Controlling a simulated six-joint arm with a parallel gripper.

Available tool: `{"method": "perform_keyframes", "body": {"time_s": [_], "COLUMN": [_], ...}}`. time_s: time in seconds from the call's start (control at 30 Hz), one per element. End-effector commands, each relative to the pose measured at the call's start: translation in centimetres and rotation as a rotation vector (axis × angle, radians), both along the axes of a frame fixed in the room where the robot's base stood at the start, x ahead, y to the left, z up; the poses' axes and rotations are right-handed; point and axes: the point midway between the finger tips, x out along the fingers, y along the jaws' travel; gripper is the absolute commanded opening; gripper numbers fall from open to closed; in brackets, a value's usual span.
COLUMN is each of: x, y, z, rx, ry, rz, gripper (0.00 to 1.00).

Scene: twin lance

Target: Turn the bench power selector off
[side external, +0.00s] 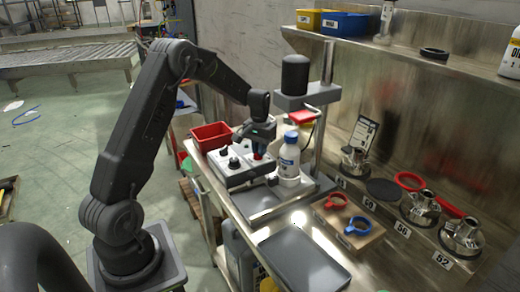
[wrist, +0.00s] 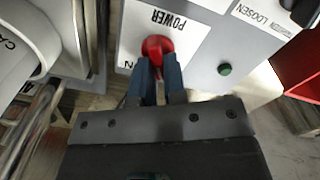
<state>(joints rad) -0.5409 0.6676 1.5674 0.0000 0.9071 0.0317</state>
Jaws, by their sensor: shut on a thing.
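The red power selector knob (wrist: 157,46) sits on a light grey panel plate (wrist: 196,62) in the wrist view. The word POWER is printed beside it, upside down in the picture. Part of another label, ending in N, shows by the knob's left side. My gripper (wrist: 160,68) has its two blue fingers closed on the near part of the knob. In the side external view my gripper (side external: 261,146) reaches down onto the control box (side external: 236,180), and the knob is mostly hidden there. The label at the knob's pointer is partly covered by my fingers.
A green button (wrist: 224,69) and a LOOSEN label (wrist: 268,16) are on the same panel. A white bottle (side external: 289,160) stands close beside my gripper. A red bin (side external: 211,136) sits behind the box. A press-like stand (side external: 296,85) rises behind.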

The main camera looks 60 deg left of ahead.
Motion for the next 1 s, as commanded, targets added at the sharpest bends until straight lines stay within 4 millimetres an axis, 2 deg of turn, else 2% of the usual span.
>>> {"method": "perform_keyframes", "body": {"time_s": [0.57, 0.6, 0.8, 0.83, 1.0], "x": [0.04, 0.04, 0.02, 0.01, 0.00], "y": [0.07, 0.07, 0.05, 0.05, 0.04], "z": [0.17, 0.17, 0.09, 0.08, 0.05], "rx": [0.001, 0.001, 0.000, 0.001, 0.001], "ry": [-0.003, -0.003, -0.002, -0.001, -0.001], "rz": [0.034, 0.034, 0.031, 0.031, 0.030], "gripper": [0.00, 0.15, 0.35, 0.37, 0.37]}}
